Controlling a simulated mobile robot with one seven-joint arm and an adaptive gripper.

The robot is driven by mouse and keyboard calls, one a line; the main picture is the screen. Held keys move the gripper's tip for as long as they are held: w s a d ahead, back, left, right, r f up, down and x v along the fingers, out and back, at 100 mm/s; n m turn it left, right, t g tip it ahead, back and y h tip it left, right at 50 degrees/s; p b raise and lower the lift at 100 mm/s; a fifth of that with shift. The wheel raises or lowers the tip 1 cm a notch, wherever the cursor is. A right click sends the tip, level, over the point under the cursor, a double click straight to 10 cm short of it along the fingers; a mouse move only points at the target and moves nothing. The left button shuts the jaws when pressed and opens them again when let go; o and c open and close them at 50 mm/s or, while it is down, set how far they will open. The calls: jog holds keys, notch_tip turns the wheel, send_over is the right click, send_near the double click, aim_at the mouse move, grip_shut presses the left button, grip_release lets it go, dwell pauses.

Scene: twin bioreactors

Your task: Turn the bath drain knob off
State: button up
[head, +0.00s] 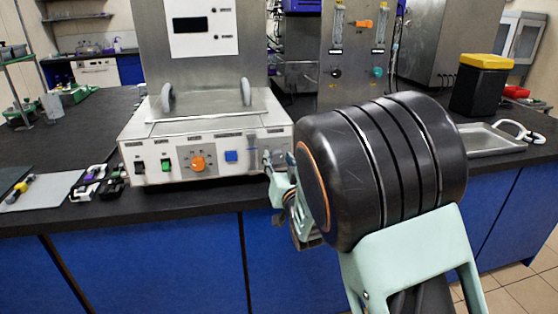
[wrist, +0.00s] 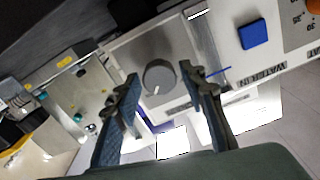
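A round grey knob (wrist: 160,76) with a white pointer mark sits on the bath unit's light front panel in the wrist view. It is taken to be the bath drain knob; its own label is not readable. My gripper (wrist: 160,73) is open, with one finger on each side of the knob and a small gap showing on both sides. How far the fingertips are from the panel is hard to tell. In the head view, my gripper (head: 271,163) is at the right end of the white bath unit (head: 180,138), and my arm hides part of that end.
The bath front also has an orange dial (head: 198,162), a blue button (wrist: 252,33), a green switch (head: 165,165) and a black switch (head: 139,167). A metal tray (head: 494,139) and a yellow-lidded black bin (head: 480,87) stand to the right.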

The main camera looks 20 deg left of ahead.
jog(key=c, duration=0.8)
jog(key=shift+f+n+b, duration=0.1)
jog(key=shift+n+b, duration=0.2)
jog(key=n+b, duration=0.2)
jog(key=shift+f+b, duration=0.1)
jog(key=shift+b, duration=0.25)
jog(key=n+b, duration=0.3)
jog(key=n, duration=0.1)
jog(key=n+b, duration=0.3)
jog(key=n, duration=0.2)
jog(key=shift+a+n+b, duration=0.1)
jog(key=shift+n+b, duration=0.2)
jog(key=n+b, duration=0.2)
jog(key=n, duration=0.3)
jog(key=shift+n, duration=0.3)
